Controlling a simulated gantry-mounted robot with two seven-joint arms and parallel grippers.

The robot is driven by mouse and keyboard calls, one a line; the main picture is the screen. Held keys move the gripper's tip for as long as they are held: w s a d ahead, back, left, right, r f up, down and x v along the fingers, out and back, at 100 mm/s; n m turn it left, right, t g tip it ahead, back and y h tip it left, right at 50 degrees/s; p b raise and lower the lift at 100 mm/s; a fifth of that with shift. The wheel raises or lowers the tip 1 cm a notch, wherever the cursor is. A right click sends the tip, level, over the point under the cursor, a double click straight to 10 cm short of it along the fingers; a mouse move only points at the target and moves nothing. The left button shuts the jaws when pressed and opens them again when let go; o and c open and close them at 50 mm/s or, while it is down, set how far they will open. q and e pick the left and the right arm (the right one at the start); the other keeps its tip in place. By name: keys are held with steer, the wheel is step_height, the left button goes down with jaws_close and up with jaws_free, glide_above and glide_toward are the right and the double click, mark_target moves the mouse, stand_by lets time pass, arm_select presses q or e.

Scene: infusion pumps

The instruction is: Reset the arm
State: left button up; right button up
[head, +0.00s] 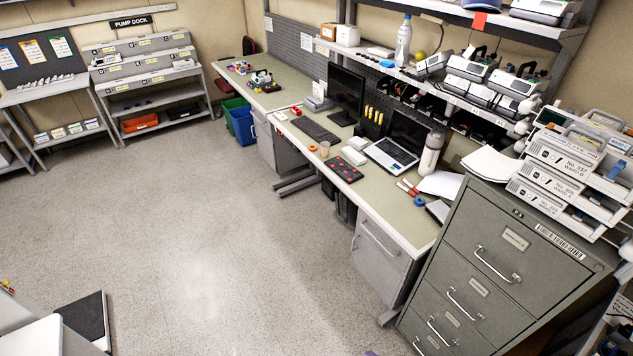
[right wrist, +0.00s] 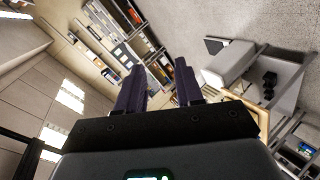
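My right gripper (right wrist: 160,82) shows in the right wrist view, with two dark purple fingers standing apart. The gap between them is empty, and shelving shows in the distance behind it. The wrist view is strongly tilted. Neither gripper can be made out with certainty in the head view; a small dark purple sliver sits at its bottom edge, too little to identify. My left gripper is not in view.
A long desk (head: 285,99) with a laptop (head: 393,145) and monitor (head: 345,92) runs along the wall. The pump dock rack (head: 150,88) is far left.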

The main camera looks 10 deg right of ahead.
steer(key=s+d+r+m+g+h, duration=0.1)
steer(key=s+m+g+h, duration=0.1)
steer(key=s+m, duration=0.3)
steer(key=s+d+r+m+g+h, duration=0.2)
steer(key=s+m+g, duration=0.3)
steer(key=m, duration=0.6)
steer(key=shift+d+g+h, duration=0.15)
steer(key=shift+g+h, duration=0.15)
steer(key=shift+h, duration=0.3)
